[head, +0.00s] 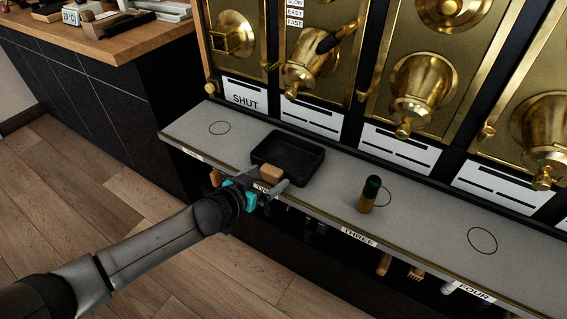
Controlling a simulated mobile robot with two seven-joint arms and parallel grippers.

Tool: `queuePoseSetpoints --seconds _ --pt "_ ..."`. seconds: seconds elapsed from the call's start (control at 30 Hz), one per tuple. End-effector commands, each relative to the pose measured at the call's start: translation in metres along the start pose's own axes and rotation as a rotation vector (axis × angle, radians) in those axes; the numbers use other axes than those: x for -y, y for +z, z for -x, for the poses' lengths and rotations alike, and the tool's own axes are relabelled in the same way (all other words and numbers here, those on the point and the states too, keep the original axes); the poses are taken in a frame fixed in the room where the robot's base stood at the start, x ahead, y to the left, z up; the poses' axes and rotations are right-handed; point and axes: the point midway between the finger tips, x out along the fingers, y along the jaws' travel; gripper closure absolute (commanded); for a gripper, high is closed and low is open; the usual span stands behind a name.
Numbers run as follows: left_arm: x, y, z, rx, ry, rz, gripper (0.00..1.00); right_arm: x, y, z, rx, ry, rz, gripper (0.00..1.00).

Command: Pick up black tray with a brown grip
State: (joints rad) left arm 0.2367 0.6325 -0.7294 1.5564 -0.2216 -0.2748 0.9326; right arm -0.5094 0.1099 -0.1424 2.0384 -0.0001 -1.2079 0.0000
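The black tray (292,154) sits on the grey shelf below the brass dispensers, left of the middle of the head view. Its brown grip (271,172) is a small block at the tray's front edge, facing my arm. My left gripper (268,181) reaches in from the lower left at the shelf's front edge. Its fingers are spread, one to each side of the brown grip, and I see no clear contact with it. The gripper hides part of the shelf edge and its label. My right gripper is not in view.
A small bottle with a dark green top (369,194) stands on the shelf (325,205) to the right of the tray. Brass dispensers (422,88) line the back. Several handled tools (384,264) hang under the shelf edge. A wooden counter (110,42) stands at upper left.

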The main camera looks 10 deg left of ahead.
Motion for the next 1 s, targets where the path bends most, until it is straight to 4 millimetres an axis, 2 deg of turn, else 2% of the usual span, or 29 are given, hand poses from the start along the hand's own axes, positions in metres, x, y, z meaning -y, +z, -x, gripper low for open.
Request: queuePoseSetpoints --seconds 0.07,0.87,1.0 --pt "-0.0002 -0.0001 0.0001 0.0 0.0 0.0 0.08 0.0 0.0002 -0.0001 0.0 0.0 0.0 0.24" --pt "-0.0005 0.0001 0.0002 0.0 0.001 0.001 0.98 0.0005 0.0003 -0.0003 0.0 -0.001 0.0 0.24" --pt "-0.0005 0.0002 0.0002 0.0 0.001 0.001 1.0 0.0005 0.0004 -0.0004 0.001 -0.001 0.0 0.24"
